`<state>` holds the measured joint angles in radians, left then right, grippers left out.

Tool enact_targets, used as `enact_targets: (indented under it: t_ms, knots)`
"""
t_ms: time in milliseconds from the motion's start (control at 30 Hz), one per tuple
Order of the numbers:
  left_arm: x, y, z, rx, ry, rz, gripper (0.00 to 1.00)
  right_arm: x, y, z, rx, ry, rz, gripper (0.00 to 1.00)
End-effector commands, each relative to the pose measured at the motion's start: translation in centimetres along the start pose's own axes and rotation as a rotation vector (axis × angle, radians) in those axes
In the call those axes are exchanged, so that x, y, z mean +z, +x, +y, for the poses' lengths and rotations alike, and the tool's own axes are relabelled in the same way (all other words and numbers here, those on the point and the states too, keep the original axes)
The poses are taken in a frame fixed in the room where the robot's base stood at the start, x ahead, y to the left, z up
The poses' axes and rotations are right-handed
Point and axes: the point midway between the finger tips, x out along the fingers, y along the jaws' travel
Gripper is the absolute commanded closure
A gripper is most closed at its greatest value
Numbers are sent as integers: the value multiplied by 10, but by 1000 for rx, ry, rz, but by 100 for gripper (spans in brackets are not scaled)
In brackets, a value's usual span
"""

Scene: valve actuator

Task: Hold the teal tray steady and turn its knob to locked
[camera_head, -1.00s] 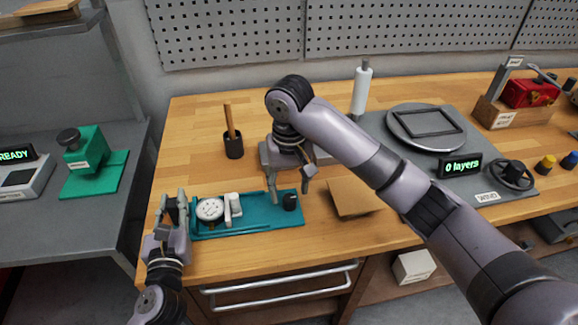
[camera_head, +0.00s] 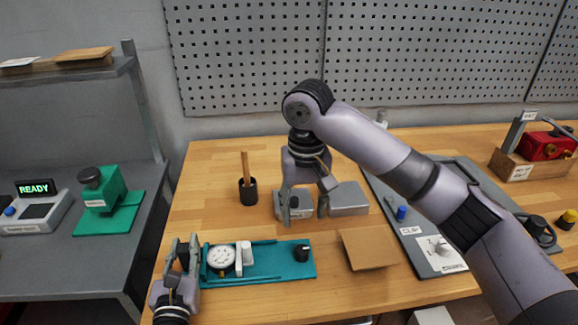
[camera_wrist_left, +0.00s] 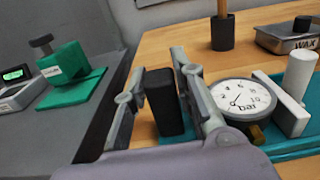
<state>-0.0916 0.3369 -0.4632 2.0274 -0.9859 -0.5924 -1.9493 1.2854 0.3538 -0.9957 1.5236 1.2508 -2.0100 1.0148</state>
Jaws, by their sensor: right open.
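The teal tray (camera_head: 270,272) lies at the front left of the wooden bench. It carries a white round gauge (camera_head: 221,259), a white upright piece (camera_head: 244,253) and, at its right end, a black knob (camera_head: 302,253) with a pale mark on top. My left gripper (camera_head: 182,250) is at the tray's left end, its fingers on both sides of a black upright handle (camera_wrist_left: 165,103), apparently shut on it. The gauge also shows in the left wrist view (camera_wrist_left: 242,97). My right gripper (camera_head: 303,214) is open and empty behind the knob, apart from it, in front of the wax tin.
The wax tin (camera_wrist_left: 291,38) and a dark cup (camera_head: 248,191) with a stick stand behind the tray. A brown flat block (camera_head: 368,249) lies right of the tray, beside a grey board (camera_head: 405,235). A green device (camera_head: 105,195) stands on the left bench.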

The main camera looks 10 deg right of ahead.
Motion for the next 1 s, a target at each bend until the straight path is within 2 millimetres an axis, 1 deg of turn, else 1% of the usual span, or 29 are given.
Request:
enact_targets:
  t_ms: [33, 267, 533, 633, 767, 1000]
  knots:
    - [0, 0, 0, 0, 0, -1, 71, 0, 0, 0, 0, 0, 0, 52]
    - [0, 0, 0, 0, 0, 0, 55, 0, 0, 0, 0, 0, 0, 52]
    - [0, 0, 0, -1, 0, 1, 54, 0, 0, 0, 0, -1, 0, 52]
    - [-1, -4, 0, -1, 0, 2, 54, 0, 0, 0, 0, -1, 0, 52]
    - [-2, -20, 0, -1, 0, 4, 54, 0, 0, 0, 0, -1, 0, 52]
    - [-2, -72, 0, -1, -1, 6, 54, 0, 0, 0, 0, -1, 0, 52]
